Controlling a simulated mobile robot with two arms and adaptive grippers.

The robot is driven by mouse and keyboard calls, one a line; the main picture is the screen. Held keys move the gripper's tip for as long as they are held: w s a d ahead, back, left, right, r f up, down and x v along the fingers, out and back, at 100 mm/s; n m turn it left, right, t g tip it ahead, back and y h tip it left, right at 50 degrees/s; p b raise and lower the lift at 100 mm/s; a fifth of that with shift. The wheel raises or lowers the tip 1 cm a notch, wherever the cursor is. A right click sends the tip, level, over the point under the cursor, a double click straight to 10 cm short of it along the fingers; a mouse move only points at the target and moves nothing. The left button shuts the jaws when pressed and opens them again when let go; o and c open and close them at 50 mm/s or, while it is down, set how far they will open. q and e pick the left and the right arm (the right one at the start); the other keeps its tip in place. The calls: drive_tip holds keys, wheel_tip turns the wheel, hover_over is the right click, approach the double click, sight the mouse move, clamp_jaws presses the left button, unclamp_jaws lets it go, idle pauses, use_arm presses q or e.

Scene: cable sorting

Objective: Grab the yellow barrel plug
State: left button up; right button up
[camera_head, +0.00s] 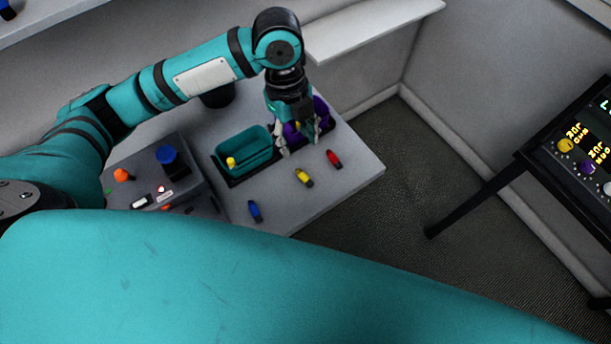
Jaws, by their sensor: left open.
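A yellow barrel plug (303,177) with a dark end lies on the grey table, between a red plug (334,159) and a blue plug (255,211). My left gripper (298,145) is open and points down in front of the purple bin (322,113), behind and slightly left of the yellow plug and apart from it. The gripper hides part of the purple bin. Another small yellow piece (231,162) shows at the front left of the teal bin (257,137); I cannot tell whether it is a plug. My right gripper is out of view.
A grey box (160,185) with orange and blue knobs stands at the table's left. The table (352,178) is clear right of the red plug, up to its edge. A black stand with a panel (590,150) is at the far right. A white ledge (370,28) is behind.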

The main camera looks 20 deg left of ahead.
use_arm(q)
hover_over(305, 176)
drive_tip(key=a, duration=0.1)
wheel_tip(305, 176, down, 7)
drive_tip(key=shift+r+p, duration=0.2)
drive_tip(key=shift+p, duration=0.25)
drive_tip(key=shift+w+f, duration=0.1)
drive_tip(key=shift+f, duration=0.8)
drive_tip(key=f, duration=0.1)
drive_tip(key=f+p, duration=0.1)
drive_tip(key=f, duration=0.1)
drive_tip(key=shift+d+f+p, duration=0.25)
drive_tip(key=shift+d+p, duration=0.05)
drive_tip(key=shift+d, duration=0.05)
drive_tip(key=shift+d+f, duration=0.1)
drive_tip(key=shift+f, duration=0.4)
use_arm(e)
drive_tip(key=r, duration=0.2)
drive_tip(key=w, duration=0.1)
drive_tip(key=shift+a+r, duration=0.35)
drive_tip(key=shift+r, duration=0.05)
use_arm(q)
clamp_jaws()
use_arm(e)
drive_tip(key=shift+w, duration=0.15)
